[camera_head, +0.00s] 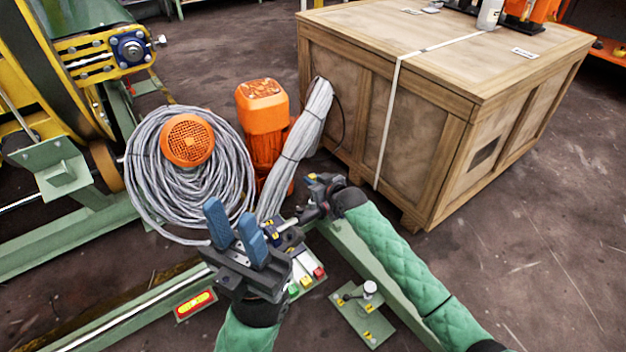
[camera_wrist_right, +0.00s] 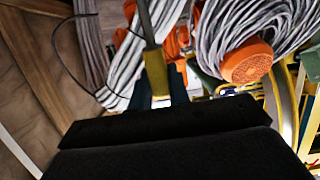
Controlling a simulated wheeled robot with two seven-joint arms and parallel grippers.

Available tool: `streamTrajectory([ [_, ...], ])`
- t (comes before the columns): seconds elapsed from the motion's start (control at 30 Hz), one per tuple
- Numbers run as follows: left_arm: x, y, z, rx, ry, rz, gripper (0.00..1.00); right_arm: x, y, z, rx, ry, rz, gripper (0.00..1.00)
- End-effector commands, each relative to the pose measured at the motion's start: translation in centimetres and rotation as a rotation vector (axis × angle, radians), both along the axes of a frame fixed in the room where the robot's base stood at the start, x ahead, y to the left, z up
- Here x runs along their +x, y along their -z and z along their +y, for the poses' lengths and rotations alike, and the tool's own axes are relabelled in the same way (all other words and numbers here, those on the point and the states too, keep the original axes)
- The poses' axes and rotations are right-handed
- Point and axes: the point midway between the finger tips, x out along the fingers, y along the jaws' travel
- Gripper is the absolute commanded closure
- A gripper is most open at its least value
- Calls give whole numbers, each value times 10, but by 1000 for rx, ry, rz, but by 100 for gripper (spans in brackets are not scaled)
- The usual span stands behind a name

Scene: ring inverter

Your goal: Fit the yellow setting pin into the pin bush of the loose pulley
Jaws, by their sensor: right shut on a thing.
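My left gripper (camera_head: 234,226) points up at the lower middle of the head view. Its two blue fingers stand apart with nothing visible between them. My right gripper (camera_head: 292,226) is to the right of it, small and partly hidden among dark parts. In the right wrist view the yellow setting pin (camera_wrist_right: 156,72) stands upright with a grey rod above it, in front of my blue fingers, which are mostly hidden by the dark gripper body. My right gripper is shut on this pin. I cannot pick out the loose pulley or its pin bush with certainty.
A large wooden crate (camera_head: 430,120) stands at the right. Coiled grey cable (camera_head: 150,175) and an orange motor (camera_head: 262,115) lie behind my grippers. A yellow and green machine frame (camera_head: 60,190) fills the left. A green plate with a knob (camera_head: 360,315) is at the bottom. The floor at lower right is clear.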

Motion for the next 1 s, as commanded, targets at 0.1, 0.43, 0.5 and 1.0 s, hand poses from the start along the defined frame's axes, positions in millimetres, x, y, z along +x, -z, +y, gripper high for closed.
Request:
streamTrajectory([
  [0.1,0,0,0,-4,0,0,69,0,0,0,0,0,0,100],
  [0.43,0,-2,0,-7,-1,2,69,0,-1,0,0,0,0,100],
  [0.5,0,-4,0,-7,-1,2,69,0,-1,0,0,0,0,100],
  [1.0,0,-7,0,0,1,2,69,0,0,0,1,0,-1,100],
])
